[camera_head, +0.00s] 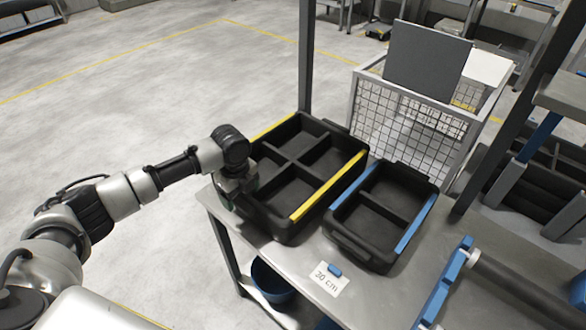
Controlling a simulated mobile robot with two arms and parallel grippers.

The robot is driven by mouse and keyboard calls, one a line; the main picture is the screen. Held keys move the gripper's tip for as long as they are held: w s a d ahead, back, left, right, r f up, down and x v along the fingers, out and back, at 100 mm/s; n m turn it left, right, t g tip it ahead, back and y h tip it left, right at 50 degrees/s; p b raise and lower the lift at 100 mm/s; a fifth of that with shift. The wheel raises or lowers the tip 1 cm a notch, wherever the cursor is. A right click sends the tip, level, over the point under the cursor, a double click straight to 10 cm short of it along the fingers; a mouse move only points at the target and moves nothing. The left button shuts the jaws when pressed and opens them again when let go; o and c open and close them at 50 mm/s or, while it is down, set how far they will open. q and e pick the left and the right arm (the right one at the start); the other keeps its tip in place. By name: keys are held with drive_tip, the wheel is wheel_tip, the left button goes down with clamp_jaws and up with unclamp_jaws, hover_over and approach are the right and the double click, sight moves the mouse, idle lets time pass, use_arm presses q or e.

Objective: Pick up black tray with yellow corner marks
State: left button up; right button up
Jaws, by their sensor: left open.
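The black tray with yellow edge strips (325,200) lies on the grey table (262,258) in the head view. It is split into several compartments, which look empty. My left gripper (238,188) is at the tray's left wall, close to it or touching. It is open, but its fingers are mostly hidden behind the wrist and against the dark wall. I cannot tell whether the wall is between the fingers. My right gripper is not in view.
A smaller black tray with blue strips (384,205) sits right beside the yellow-marked one. A "30 cm" card (328,279) and a roller with a blue bracket (447,285) are nearer. A wire cage (410,125) and dark posts stand behind. The floor at left is clear.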

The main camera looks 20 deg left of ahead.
use_arm(q)
drive_tip(key=shift+f, duration=0.2)
idle(0.3)
drive_tip(key=shift+c, duration=0.2)
drive_tip(key=c, duration=1.2)
drive_tip(key=shift+o, duration=0.2)
